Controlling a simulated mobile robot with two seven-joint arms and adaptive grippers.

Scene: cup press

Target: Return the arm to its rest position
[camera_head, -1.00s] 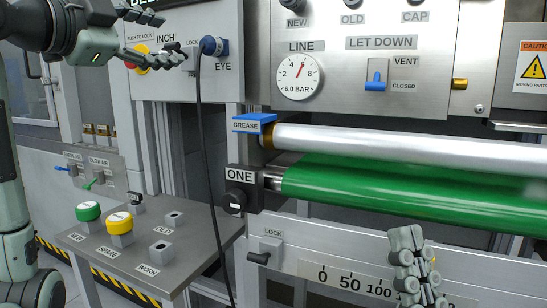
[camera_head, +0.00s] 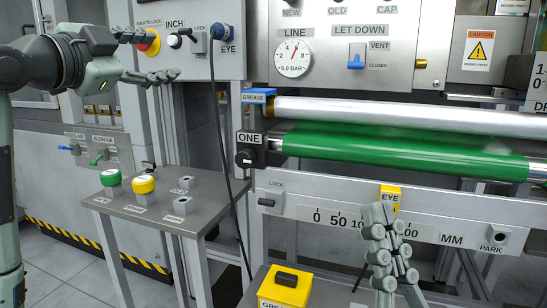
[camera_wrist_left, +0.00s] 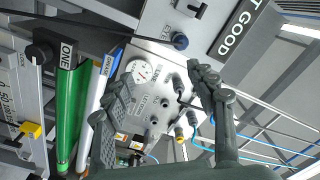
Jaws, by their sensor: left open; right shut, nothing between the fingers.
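My left gripper (camera_head: 160,56) is at the upper left of the head view, in front of the panel with the yellow and red push button (camera_head: 150,42) and the INCH knob (camera_head: 176,40). Its two fingers are apart with nothing between them. In the left wrist view the fingers of the left gripper (camera_wrist_left: 163,105) are also spread, with the gauge and panel behind. My right gripper (camera_head: 388,236) is at the lower right, fingers together and empty, in front of the measuring scale (camera_head: 335,218). Most of the right arm is out of view.
A button console (camera_head: 152,228) with green and yellow buttons stands below the left gripper. A green roller (camera_head: 400,152) and silver roller (camera_head: 390,113) cross the machine on the right. A yellow EYE block (camera_head: 391,197) and yellow box (camera_head: 285,285) are near the right gripper. A black cable (camera_head: 222,150) hangs mid-view.

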